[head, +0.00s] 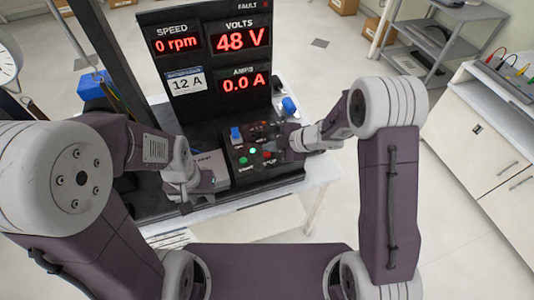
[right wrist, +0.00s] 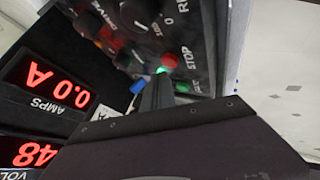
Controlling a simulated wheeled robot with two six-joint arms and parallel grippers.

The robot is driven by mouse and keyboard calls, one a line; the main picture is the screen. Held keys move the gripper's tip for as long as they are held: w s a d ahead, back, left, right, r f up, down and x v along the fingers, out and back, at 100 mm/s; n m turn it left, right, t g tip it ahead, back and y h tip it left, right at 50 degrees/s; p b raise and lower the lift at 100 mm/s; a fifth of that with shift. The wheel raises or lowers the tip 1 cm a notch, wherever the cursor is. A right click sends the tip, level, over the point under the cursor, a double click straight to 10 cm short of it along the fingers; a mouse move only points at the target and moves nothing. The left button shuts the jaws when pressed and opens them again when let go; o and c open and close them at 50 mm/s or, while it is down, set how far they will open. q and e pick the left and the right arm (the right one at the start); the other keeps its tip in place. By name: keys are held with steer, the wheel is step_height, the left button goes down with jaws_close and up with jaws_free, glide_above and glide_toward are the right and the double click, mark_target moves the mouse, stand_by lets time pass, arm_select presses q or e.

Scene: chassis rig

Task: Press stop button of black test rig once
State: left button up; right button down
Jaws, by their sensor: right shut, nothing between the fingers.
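The black test rig (head: 215,100) stands on a bench, its displays reading 0 rpm, 48 V and 0.0 A. Its red stop button (right wrist: 170,61) is next to the word STOP in the right wrist view; a red button (head: 267,154) also shows on the panel in the head view. My right gripper (right wrist: 156,92) is shut and empty, with its tips close to the stop button and a lit green lamp (right wrist: 161,70). I cannot tell whether it touches either. My left gripper (head: 188,185) is beside the panel's left side; its fingers are unclear.
A green button (right wrist: 182,88) is near the stop button. A white cabinet (head: 490,140) and a grey shelf (head: 445,40) stand at right. Open floor lies between rig and cabinet.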

mark_target(270, 155)
steer(key=shift+f, duration=0.45)
steer(key=shift+f+b, duration=0.45)
steer(key=shift+b, duration=0.05)
stand_by(0.5)
steer(key=shift+r, duration=0.1)
steer(key=shift+r+p, duration=0.8)
steer(key=shift+p, duration=0.2)
step_height(270, 155, up, 5)
steer(key=p, duration=0.5)
steer(key=shift+r, duration=0.1)
